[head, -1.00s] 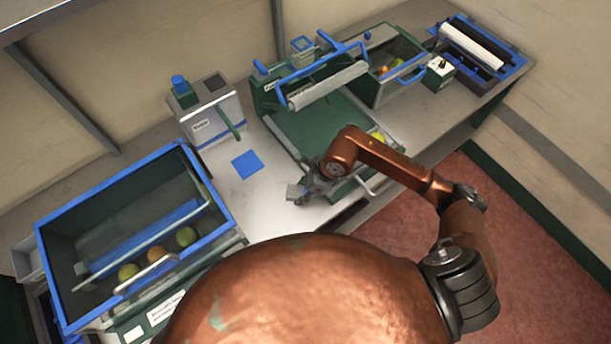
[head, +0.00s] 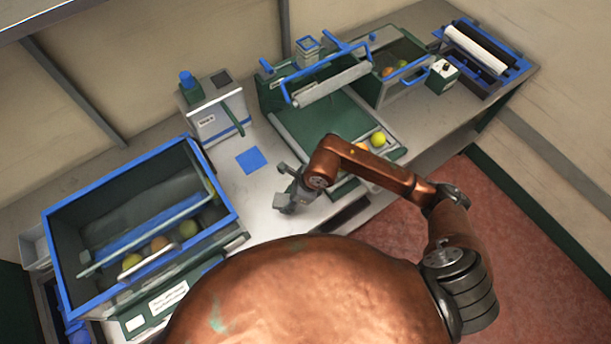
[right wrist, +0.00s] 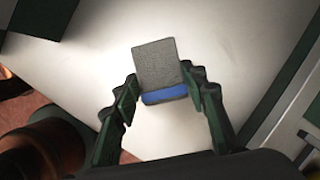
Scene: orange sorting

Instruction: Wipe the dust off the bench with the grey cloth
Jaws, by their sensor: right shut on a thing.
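My right gripper (head: 291,194) is low over the pale bench (head: 245,205), in front of the green-bedded machine. It is shut on the grey cloth (head: 282,202), which looks like a small square pad. In the right wrist view the cloth (right wrist: 158,62) sticks out beyond the fingertips, with a blue strip (right wrist: 165,95) along its near edge between the fingers. The bench surface (right wrist: 90,60) around it is pale. I cannot make out distinct dust, nor tell whether the cloth touches the bench. My left gripper is not in view.
A blue square (head: 251,160) lies flat on the bench. A blue-rimmed bin (head: 222,190) with several fruits stands at left. A white box device (head: 215,118) stands behind. The green-bedded machine (head: 325,125) holds fruits near my right arm.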

